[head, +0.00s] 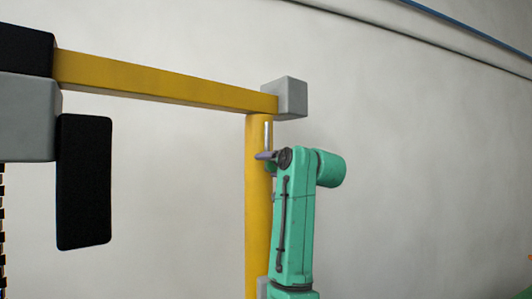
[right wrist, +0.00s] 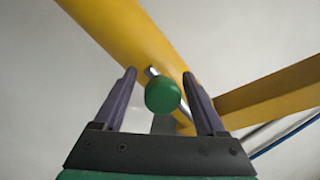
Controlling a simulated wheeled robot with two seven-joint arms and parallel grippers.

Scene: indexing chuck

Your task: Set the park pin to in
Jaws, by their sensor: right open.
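The park pin appears as a round green knob (right wrist: 162,95) on a short metal stem (right wrist: 152,71) by the yellow post in the right wrist view. My right gripper (right wrist: 159,74) is open, with one purple finger on each side of the knob and visible gaps between. In the head view my right gripper (head: 264,156) is at the upper part of the yellow post (head: 257,215), just below a thin upright metal rod (head: 267,135). The knob is hard to make out there. How deep the pin sits cannot be told. My left gripper is out of view.
A yellow beam (head: 165,82) runs left from a grey block (head: 287,98) at the post's top. Black and grey blocks, one a hanging black slab (head: 84,182), stand at the left. The space right of my arm is clear before a pale wall.

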